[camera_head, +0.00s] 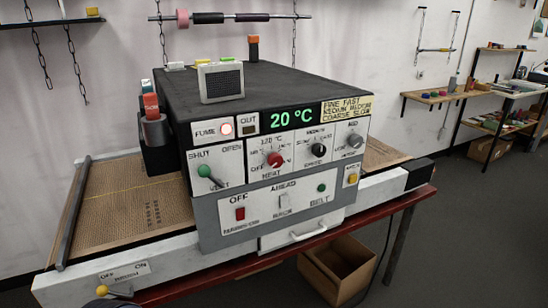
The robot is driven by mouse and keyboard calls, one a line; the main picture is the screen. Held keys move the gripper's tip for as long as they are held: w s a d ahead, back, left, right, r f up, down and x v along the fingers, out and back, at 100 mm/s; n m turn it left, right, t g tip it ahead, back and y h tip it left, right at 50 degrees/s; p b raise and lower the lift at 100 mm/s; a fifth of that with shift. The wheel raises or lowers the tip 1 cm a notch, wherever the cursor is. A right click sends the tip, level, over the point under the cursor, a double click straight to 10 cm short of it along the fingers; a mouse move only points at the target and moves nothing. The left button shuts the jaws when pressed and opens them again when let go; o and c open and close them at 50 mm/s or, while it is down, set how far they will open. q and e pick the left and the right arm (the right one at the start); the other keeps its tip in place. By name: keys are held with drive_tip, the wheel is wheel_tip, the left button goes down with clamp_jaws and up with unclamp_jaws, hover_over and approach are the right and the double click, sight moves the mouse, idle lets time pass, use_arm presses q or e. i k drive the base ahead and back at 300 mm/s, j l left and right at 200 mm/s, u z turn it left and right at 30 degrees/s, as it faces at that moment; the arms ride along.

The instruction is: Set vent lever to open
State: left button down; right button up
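The vent lever (206,172) is on the left side of the machine's white front panel (232,160). It has a green round knob and a short metal stem, with a label that seems to read VENT below. Its knob points up and left, on the side of the printed word SHUT. The word OPEN is printed to the upper right of it. Nothing touches the lever. Neither of my grippers is in view.
The machine (250,95) stands on a dark red table (390,203). A red HEAT knob (274,159), other dials and a red switch (240,213) are near the lever. A yellow-knobbed lever (103,290) is low at left. A cardboard box (338,270) is below.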

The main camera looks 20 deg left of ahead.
sight(204, 171)
drive_tip(key=u, duration=1.2)
